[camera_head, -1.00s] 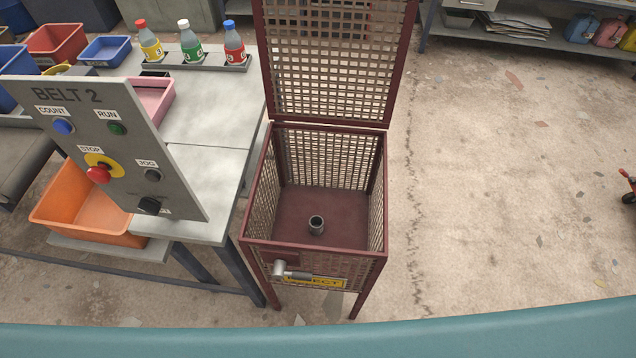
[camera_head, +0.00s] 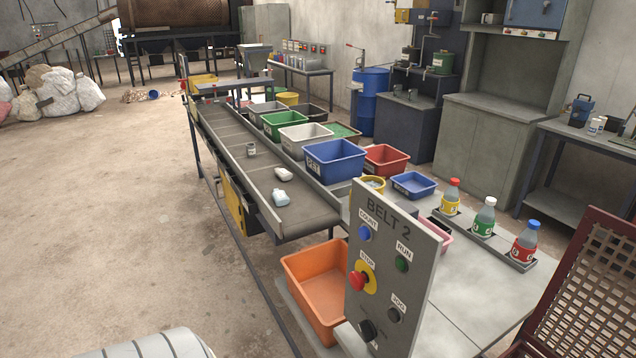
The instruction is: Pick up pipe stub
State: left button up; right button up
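The pipe stub that stood on the floor of the maroon mesh cage a second ago is out of view now. Only part of the cage's open mesh lid (camera_head: 590,290) shows at the right edge. A small grey cylinder (camera_head: 251,149) stands on the conveyor belt (camera_head: 235,135); I cannot tell whether it is a pipe stub or a can. Neither of my grippers is in view.
The BELT 2 panel (camera_head: 385,235) and an orange bin (camera_head: 318,278) stand by the belt's near end. A white piece (camera_head: 283,174) and a pale bottle (camera_head: 281,197) lie on the belt. Bottles line the grey table (camera_head: 470,295). The floor at left (camera_head: 110,220) is clear.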

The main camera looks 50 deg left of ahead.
aim_at(250, 148)
jog(key=u, duration=2.1)
jog(key=i+j+u, duration=0.15)
jog(key=i+u, duration=0.15)
jog(key=i, duration=0.2)
jog(key=i+u, duration=0.25)
jog(key=i, duration=0.25)
jog(key=i+j, duration=0.1)
jog(key=i, duration=0.5)
jog(key=i+z, duration=0.1)
jog(key=i, duration=0.45)
jog(key=i+j, duration=0.2)
jog(key=i, duration=0.4)
jog(key=i+z, duration=0.25)
jog(key=z, duration=0.15)
jog(key=i+j+z, duration=0.2)
jog(key=z, duration=0.2)
jog(key=i+j+z, duration=0.25)
jog(key=z, duration=0.15)
jog(key=i+j+z, duration=0.25)
jog(key=z, duration=0.2)
jog(key=i+j+z, duration=0.15)
jog(key=j+z, duration=0.25)
